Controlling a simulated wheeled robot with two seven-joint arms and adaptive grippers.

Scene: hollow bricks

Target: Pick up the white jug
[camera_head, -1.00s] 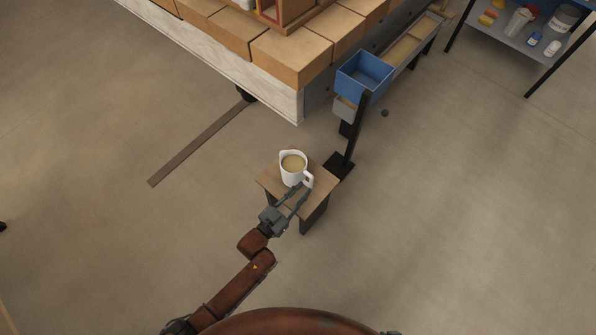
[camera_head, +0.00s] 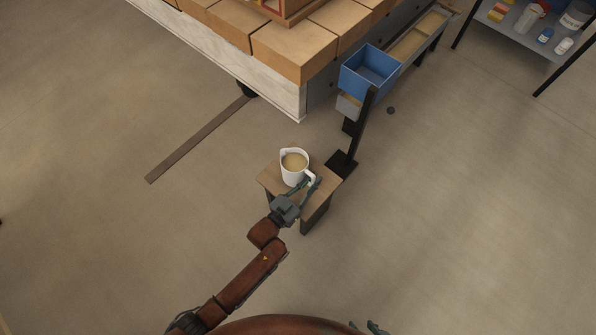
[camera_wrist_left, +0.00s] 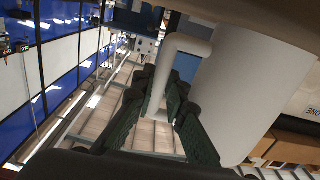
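The white jug (camera_head: 293,174) stands upright on a small wooden stool (camera_head: 270,178), with a tan content showing inside. Its handle faces my left gripper (camera_head: 308,183), whose open fingers reach to it. In the left wrist view, the jug's white body (camera_wrist_left: 240,85) fills the right side. The handle (camera_wrist_left: 163,75) drops between the two dark green fingers (camera_wrist_left: 160,115), with gaps still visible between them, so the gripper looks open. A small part of what seems to be my right gripper (camera_head: 372,327) shows at the bottom edge; most of it is out of frame.
A shelf with bottles (camera_head: 530,30) is at the upper right.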

